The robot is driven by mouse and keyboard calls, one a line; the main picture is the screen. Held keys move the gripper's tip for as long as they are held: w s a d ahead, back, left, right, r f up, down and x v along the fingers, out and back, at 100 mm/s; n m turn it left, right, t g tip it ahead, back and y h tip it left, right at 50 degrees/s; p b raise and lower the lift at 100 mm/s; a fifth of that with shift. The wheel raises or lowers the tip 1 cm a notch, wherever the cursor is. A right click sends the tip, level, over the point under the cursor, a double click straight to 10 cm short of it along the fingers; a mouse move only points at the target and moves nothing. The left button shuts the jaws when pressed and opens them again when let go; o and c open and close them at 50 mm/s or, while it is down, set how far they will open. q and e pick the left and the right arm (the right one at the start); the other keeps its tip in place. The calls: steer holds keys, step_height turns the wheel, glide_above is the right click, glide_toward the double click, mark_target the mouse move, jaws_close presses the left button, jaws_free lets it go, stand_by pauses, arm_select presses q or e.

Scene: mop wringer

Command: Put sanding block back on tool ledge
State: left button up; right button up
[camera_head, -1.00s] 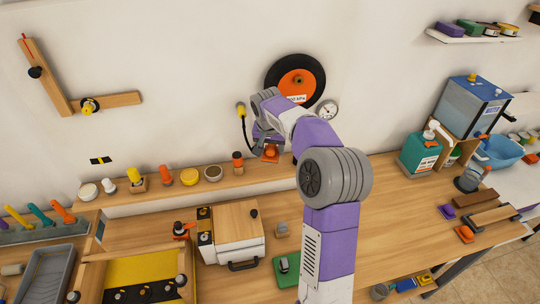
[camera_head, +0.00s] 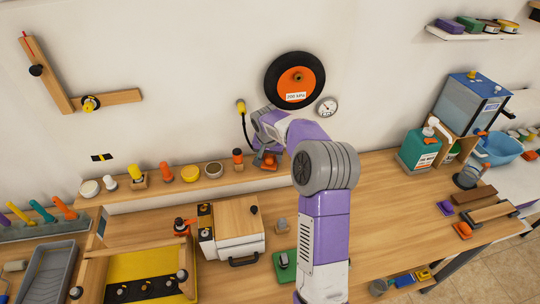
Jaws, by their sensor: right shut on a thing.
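The tool ledge (camera_head: 128,196) is the raised wooden strip along the wall behind the bench. My right gripper (camera_head: 264,156) is at the right part of this ledge, below the wheel. It is shut on a small orange piece (camera_head: 269,164), which I take to be the sanding block. The piece is at the ledge's surface, but I cannot tell whether it touches. My own wrist hides much of the fingers and the block. My left gripper is not in view.
An orange jar (camera_head: 238,160) stands on the ledge just left of my gripper, with several cups and knobs further left. A black-and-orange wheel (camera_head: 296,80) and a gauge (camera_head: 327,106) are on the wall above. A white box with a wooden lid (camera_head: 232,218) stands in front.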

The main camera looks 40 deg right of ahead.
steer(key=shift+f, duration=0.2)
steer(key=o, duration=1.1)
steer(key=shift+r, duration=0.1)
steer(key=shift+r, duration=0.2)
steer(key=v, duration=1.2)
steer(key=shift+f, duration=0.1)
